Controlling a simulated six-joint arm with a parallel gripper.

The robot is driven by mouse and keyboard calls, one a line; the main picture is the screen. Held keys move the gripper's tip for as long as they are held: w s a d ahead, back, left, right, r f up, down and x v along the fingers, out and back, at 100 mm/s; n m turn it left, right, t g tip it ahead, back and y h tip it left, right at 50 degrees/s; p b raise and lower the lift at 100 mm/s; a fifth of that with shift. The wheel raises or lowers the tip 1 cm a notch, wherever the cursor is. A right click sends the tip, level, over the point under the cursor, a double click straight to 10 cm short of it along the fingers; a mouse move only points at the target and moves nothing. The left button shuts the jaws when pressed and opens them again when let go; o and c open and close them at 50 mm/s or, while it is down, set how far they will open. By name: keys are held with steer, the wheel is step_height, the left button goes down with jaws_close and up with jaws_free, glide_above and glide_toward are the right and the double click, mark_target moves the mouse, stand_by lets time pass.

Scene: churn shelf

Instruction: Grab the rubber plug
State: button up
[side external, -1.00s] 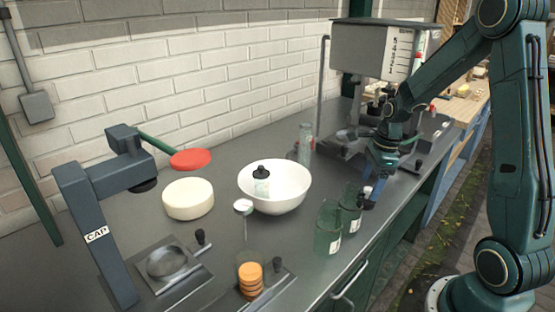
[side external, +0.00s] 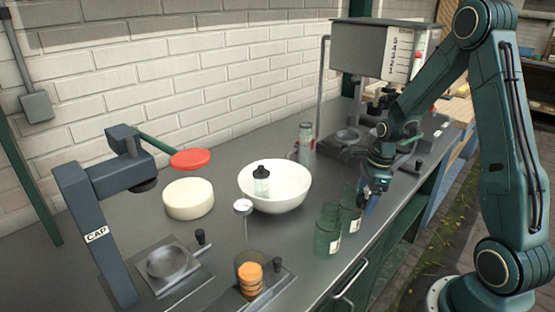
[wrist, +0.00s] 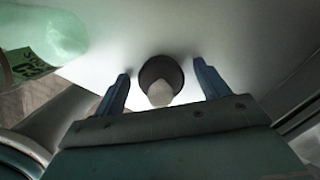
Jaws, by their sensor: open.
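A dark round piece with a pale rounded tip, which looks like the rubber plug (wrist: 161,76), shows in the wrist view between my gripper's two blue fingers. My gripper (wrist: 161,70) is open, with a gap on each side of the piece. In the side view my gripper (side external: 368,200) is low over the bench beside the green glass jars. I cannot make out the plug there; the fingers and arm hide that spot.
Green glass jars (side external: 328,232) stand close to the left of my gripper. A white bowl (side external: 290,194) holding a black-topped bottle (side external: 262,183) is farther left. A grey box with a scale (side external: 375,48) stands behind my arm. The bench's front edge is near.

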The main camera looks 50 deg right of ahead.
mark_target(367, 188)
steer(key=c, duration=1)
steer(key=shift+r, duration=0.1)
steer(key=shift+c, duration=0.2)
step_height(367, 188, up, 20)
stand_by(0.3)
stand_by(0.5)
